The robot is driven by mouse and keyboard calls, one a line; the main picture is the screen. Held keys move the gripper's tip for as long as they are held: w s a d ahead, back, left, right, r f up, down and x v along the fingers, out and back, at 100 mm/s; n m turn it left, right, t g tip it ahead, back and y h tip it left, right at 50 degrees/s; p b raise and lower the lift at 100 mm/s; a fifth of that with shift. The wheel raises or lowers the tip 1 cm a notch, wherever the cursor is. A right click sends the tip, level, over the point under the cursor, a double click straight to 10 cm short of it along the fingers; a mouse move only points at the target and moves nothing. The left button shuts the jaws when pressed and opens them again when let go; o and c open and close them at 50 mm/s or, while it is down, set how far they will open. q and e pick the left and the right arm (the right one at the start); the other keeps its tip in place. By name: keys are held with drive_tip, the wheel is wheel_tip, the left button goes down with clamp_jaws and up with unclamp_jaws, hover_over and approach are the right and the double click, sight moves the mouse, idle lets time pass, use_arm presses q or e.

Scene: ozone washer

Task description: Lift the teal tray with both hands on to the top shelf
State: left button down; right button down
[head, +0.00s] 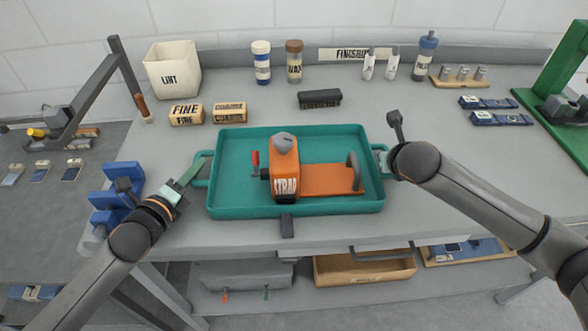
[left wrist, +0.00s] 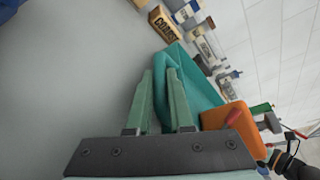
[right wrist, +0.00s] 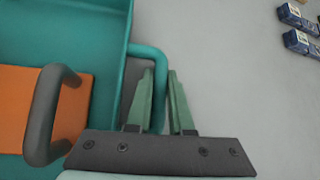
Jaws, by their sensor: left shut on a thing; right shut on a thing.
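The teal tray (head: 330,207) is over the middle of the grey workbench near its front edge. It looks level; I cannot tell whether it touches the bench. An orange machine marked STRAP (head: 320,180) with a grey knob stands in it. My left gripper (head: 196,168) is shut on the tray's left handle (head: 202,182); its fingers (left wrist: 163,75) meet the teal part in the left wrist view. My right gripper (head: 386,162) is shut on the right handle, which shows between its fingers (right wrist: 160,75) in the right wrist view. No top shelf is clearly in view.
Behind the tray are a LINT bin (head: 172,68), FINE (head: 186,115) and COARSE (head: 230,112) blocks, a black brush (head: 319,98) and several bottles. A blue vise-like fixture (head: 117,200) is left, a green stand (head: 570,75) right. A wooden box (head: 364,269) sits below the bench top.

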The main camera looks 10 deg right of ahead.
use_arm(q)
drive_tip(key=shift+r, duration=0.25)
use_arm(e)
drive_tip(key=shift+w+r, duration=0.1)
drive_tip(key=shift+r, duration=0.1)
